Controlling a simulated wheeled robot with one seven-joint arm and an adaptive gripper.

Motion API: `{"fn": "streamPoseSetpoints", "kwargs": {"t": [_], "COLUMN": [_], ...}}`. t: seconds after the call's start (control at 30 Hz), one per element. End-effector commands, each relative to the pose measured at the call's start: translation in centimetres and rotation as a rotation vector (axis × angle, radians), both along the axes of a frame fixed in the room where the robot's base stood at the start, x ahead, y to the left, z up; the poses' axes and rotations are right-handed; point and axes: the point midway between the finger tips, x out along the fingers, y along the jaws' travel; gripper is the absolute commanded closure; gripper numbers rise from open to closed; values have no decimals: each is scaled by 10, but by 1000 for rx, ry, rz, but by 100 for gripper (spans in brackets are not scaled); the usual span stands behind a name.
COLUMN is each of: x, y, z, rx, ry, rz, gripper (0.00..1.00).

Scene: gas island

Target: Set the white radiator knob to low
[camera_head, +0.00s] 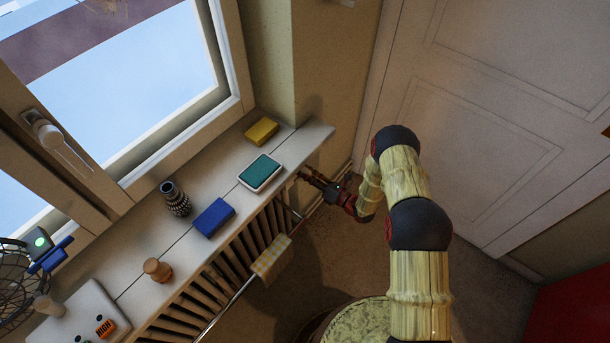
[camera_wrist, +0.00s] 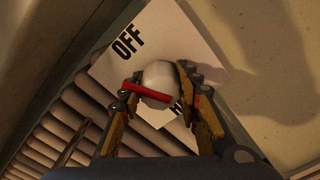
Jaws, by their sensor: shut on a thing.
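The white radiator knob (camera_wrist: 160,75) sits between my gripper's fingers in the wrist view, with a finger against each side. A red bar (camera_wrist: 147,91) crosses its near face, lying nearly level in the picture; I cannot tell which end points. Behind it is a pale plate (camera_wrist: 185,35) with the word OFF at upper left. Another label, starting with H, is partly hidden below the knob, and no LOW label shows. My gripper (camera_wrist: 160,84) is shut on the knob. In the head view my gripper (camera_head: 306,177) is beside the sill's right end, and the knob is hidden.
The windowsill (camera_head: 140,290) holds a yellow block (camera_head: 261,131), a teal-topped tray (camera_head: 260,172), a blue block (camera_head: 214,217), a patterned vase (camera_head: 175,198) and a wooden knob-like piece (camera_head: 157,270). A checked cloth (camera_head: 271,258) hangs on a rail below. A white door (camera_head: 490,110) stands at right.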

Motion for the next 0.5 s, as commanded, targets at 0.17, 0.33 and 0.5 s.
{"fn": "streamPoseSetpoints", "kwargs": {"t": [0.17,0.33,0.5], "x": [0,0,0], "y": [0,0,0], "z": [-1,-1,-1], "rx": [-104,-202,-302], "ry": [-132,-260,-387], "rz": [-2,-1,-1], "gripper": [93,93,93]}}
